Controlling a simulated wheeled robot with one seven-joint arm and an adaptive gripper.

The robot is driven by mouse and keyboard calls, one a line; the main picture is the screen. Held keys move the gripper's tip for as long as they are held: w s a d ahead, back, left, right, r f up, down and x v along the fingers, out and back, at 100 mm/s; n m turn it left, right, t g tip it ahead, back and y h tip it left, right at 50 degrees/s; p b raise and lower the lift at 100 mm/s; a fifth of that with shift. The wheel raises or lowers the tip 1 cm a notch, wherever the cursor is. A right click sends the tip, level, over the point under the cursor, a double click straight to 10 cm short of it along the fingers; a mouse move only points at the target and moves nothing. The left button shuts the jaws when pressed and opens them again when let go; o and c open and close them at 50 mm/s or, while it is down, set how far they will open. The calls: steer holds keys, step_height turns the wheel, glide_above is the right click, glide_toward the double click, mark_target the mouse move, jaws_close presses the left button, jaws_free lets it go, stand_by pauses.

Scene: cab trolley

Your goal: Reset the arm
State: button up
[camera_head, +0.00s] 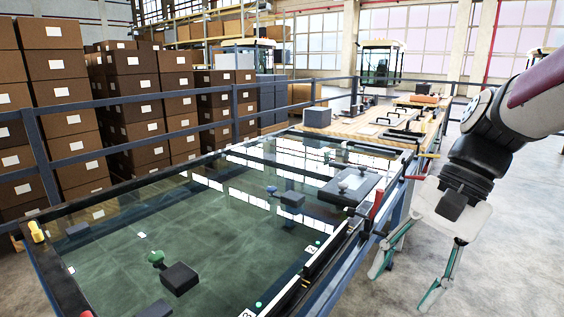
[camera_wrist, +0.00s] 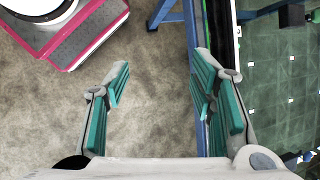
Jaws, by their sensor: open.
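My arm (camera_head: 497,125) comes in from the right in the head view and hangs beside the right edge of the trolley. My gripper (camera_head: 408,287) points down over the bare floor, its teal-padded fingers apart with nothing between them. In the wrist view my gripper (camera_wrist: 160,85) is also open and empty, with grey floor between the fingers. The right finger lies close in the picture to the trolley's blue frame (camera_wrist: 188,40); I cannot tell the gap.
Stacked brown boxes (camera_head: 130,85) stand behind a blue railing (camera_head: 75,158). Floor (camera_head: 510,240) at the right is clear.

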steer(key=s+d+f+n+t+h, duration=0.1)
steer(key=s+n+t+h, duration=0.2)
steer(key=s, duration=0.6)
steer(key=s+d+f+n+h, duration=0.1)
steer(key=s+d+n+h, duration=0.1)
steer(key=s+n, duration=0.45)
step_height(320, 180, up, 19)
steer(key=s+m+t+p, duration=0.1)
steer(key=t+p, duration=0.2)
steer(key=p, duration=1.5)
steer(key=shift+s+a+r, duration=0.15)
steer(key=shift+a, duration=0.25)
